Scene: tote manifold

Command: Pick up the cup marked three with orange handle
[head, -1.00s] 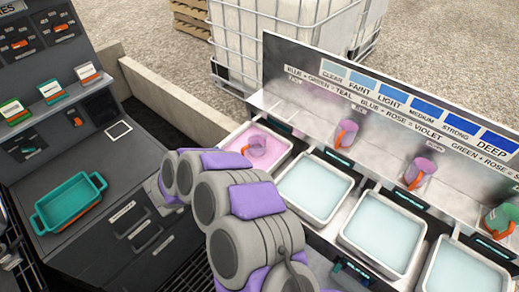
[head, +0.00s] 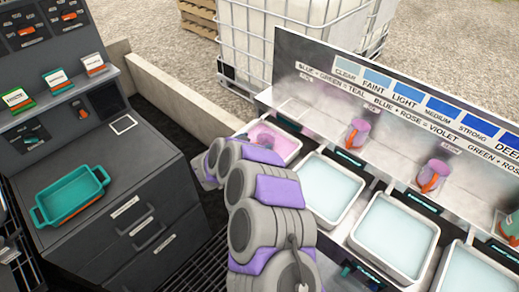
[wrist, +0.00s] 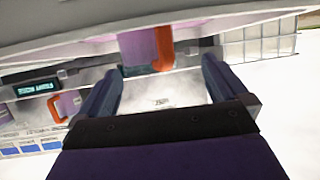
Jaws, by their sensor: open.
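Two purple cups with orange handles stand on the grey ledge in the head view, one nearer the middle (head: 358,132) and one further right (head: 433,175). No number is readable on any cup. In the wrist view, a purple cup with an orange handle (wrist: 138,48) shows beyond my gripper (wrist: 162,72), between its fingers and partly cut by a pale edge. My gripper is open and empty. It is hidden in the head view.
A green cup (head: 510,226) stands at the right edge. Pale-blue trays (head: 328,187) line the bench below the ledge. A colour-chart panel (head: 420,105) rises behind. A teal tray (head: 70,200) lies on the dark cabinet at left. A second cup (wrist: 68,104) shows in the wrist view.

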